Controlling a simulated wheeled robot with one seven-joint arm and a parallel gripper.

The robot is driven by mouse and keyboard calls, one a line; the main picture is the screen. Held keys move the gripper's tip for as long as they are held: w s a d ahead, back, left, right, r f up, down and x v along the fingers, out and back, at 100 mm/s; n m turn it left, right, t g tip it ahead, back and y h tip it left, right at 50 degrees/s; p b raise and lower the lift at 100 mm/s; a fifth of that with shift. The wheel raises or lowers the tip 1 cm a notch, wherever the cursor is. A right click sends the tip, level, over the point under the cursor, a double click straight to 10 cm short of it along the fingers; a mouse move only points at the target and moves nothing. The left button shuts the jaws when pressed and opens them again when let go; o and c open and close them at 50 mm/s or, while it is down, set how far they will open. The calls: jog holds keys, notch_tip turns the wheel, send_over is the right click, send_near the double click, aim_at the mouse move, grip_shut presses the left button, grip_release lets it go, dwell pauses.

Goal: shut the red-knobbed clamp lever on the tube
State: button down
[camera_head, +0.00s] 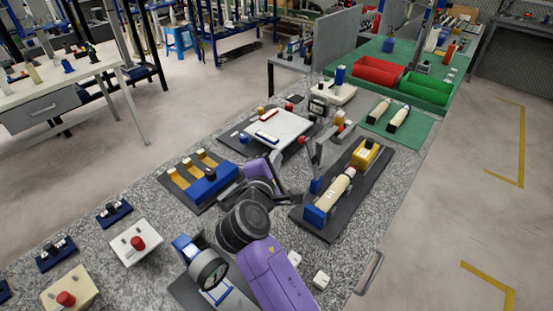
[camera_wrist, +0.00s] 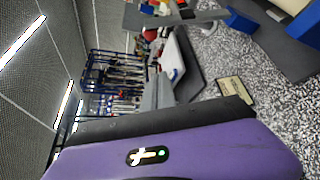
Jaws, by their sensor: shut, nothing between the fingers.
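The cream tube (camera_head: 336,190) lies on a dark base plate (camera_head: 340,222), between a blue block (camera_head: 314,216) at its near end and a yellow block (camera_head: 366,154) at its far end. My gripper (camera_head: 296,196) is shut and empty, just left of the plate and low beside the tube. Whether it touches anything cannot be told.
A white board (camera_head: 283,130) lies behind my arm, and a plate with a blue block (camera_head: 209,184) lies to the left. A gauge (camera_head: 208,268) stands near the front. Red (camera_head: 379,71) and green (camera_head: 427,88) bins sit at the back.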

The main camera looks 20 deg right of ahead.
aim_at(310, 158)
jog(key=w+d+p, duration=0.2)
jog(key=w+d, duration=0.1)
jog(key=d, duration=0.2)
jog(key=shift+d+r+p, duration=0.2)
jog(key=shift+d+p, duration=0.05)
jog(key=shift+p, duration=0.05)
dwell(0.5)
